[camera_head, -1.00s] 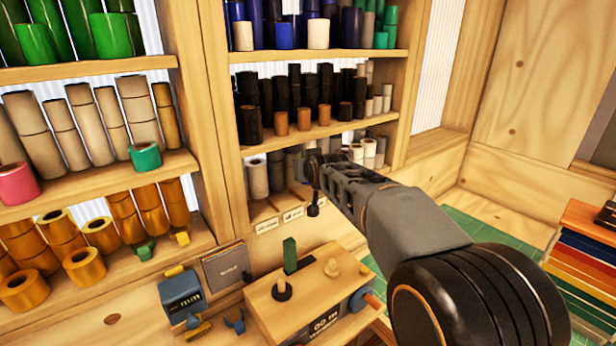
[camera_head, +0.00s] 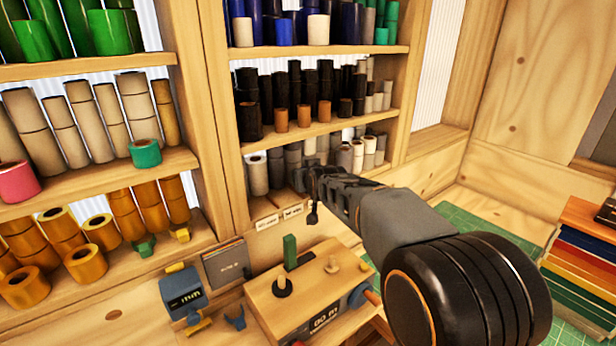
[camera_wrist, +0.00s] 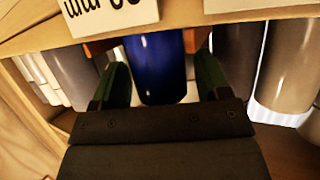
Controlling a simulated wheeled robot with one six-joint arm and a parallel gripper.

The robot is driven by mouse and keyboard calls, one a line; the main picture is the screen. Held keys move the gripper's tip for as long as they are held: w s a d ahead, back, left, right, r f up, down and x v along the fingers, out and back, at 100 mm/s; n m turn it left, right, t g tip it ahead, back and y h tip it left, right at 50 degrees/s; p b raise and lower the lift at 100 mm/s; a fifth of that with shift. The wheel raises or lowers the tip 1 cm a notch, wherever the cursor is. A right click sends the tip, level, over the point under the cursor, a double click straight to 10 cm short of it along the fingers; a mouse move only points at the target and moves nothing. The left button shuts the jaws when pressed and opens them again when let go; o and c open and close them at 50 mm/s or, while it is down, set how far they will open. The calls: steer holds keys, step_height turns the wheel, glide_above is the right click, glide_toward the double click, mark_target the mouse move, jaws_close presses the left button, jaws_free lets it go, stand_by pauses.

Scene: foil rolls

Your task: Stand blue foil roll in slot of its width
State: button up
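The blue foil roll (camera_wrist: 158,68) shows in the wrist view between the two green-tinted fingers of my gripper (camera_wrist: 163,82). The roll stands at the slot row, with brown slot wood close behind it. A narrow gap shows between the roll and the right finger; the left finger is close to its side, and I cannot tell if it touches. My gripper looks open around the roll. In the head view my gripper (camera_head: 312,185) is at the lowest shelf of the middle rack, and this roll is hidden there. Its far end and the slot's floor are hidden.
Grey rolls (camera_wrist: 285,65) stand close beside the right finger, and pale rolls (camera_wrist: 72,72) stand to the left. White labels (camera_head: 266,222) line the shelf edge. A wooden box with pegs (camera_head: 300,290) and a blue device (camera_head: 182,292) stand below.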

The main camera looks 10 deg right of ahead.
steer(key=shift+r, duration=0.2)
steer(key=shift+s, duration=0.35)
steer(key=b+v, duration=0.3)
steer(key=v, duration=0.8)
steer(key=s+f+g, duration=0.8)
steer(key=s+f, duration=1)
steer(key=s, duration=0.2)
steer(key=shift+g, duration=0.4)
steer(key=shift+f, duration=0.15)
